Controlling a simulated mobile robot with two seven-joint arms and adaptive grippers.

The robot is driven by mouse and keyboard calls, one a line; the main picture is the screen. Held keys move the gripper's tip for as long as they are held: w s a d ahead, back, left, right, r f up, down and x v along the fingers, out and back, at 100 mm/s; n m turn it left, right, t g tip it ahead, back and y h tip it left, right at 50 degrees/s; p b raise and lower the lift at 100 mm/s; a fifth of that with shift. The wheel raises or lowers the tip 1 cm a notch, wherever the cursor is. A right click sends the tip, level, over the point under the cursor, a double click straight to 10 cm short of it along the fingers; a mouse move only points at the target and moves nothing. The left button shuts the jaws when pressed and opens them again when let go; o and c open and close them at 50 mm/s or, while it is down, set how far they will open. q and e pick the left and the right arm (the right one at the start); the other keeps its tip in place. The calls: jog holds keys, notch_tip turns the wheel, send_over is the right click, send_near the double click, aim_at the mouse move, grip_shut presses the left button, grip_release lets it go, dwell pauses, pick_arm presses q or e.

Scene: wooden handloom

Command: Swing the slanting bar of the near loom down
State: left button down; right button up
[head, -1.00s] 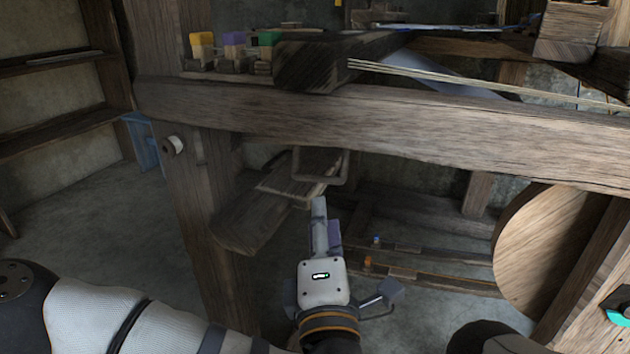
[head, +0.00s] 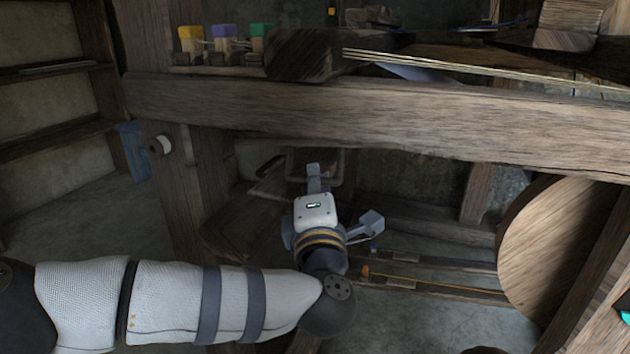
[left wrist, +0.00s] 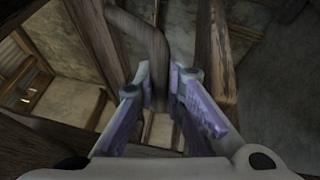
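The slanting bar (head: 240,222) of the near loom is a dark wooden piece. It slopes down to the left beneath the big front beam. A brown loop handle (head: 337,170) hangs under the beam at the bar's upper end. My left gripper (head: 316,172) points up at this handle, with its fingers overlapping it in the head view. In the left wrist view the curved handle (left wrist: 153,45) runs down between the two purple-grey fingers (left wrist: 160,88). Whether the fingers press on it is unclear. My right gripper is out of view.
The thick front beam (head: 330,118) crosses just above my left gripper. A loom post (head: 180,205) stands to the left and a round wooden disc (head: 548,243) to the right. Yellow, purple and green blocks (head: 224,38) sit above the beam.

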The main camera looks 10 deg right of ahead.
pick_arm(q)
jog(key=shift+w+a+f+m+t+h+b, duration=0.2)
jog(key=shift+f+m, duration=0.3)
jog(key=shift+f, duration=0.3)
jog(key=shift+w+a+f+m+t+h+b, duration=0.1)
jog(key=shift+a+f+m+h, duration=0.1)
jog(key=shift+f+m, duration=0.45)
jog(key=shift+f, duration=0.15)
jog(key=c, duration=1.7)
grip_release()
jog(key=shift+o, duration=0.2)
jog(key=v, duration=1.2)
